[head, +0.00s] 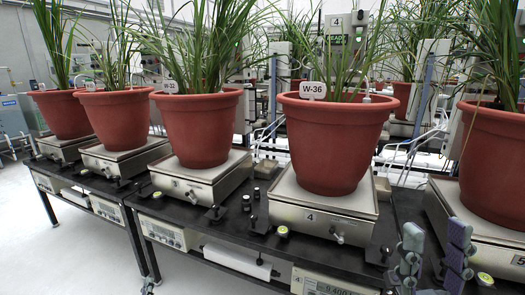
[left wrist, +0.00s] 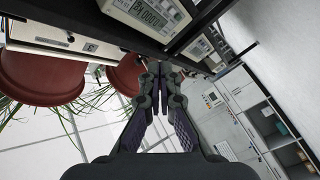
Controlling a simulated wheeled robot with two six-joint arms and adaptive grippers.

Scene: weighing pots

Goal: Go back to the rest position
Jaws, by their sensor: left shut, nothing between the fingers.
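Red pots with grassy plants stand on scales along a black table (head: 235,222). Pot W-36 (head: 335,145) stands on scale 4 (head: 318,212); another pot (head: 495,165) is at right. The left wrist view shows pots (left wrist: 42,76) and white cabinets (left wrist: 245,95).

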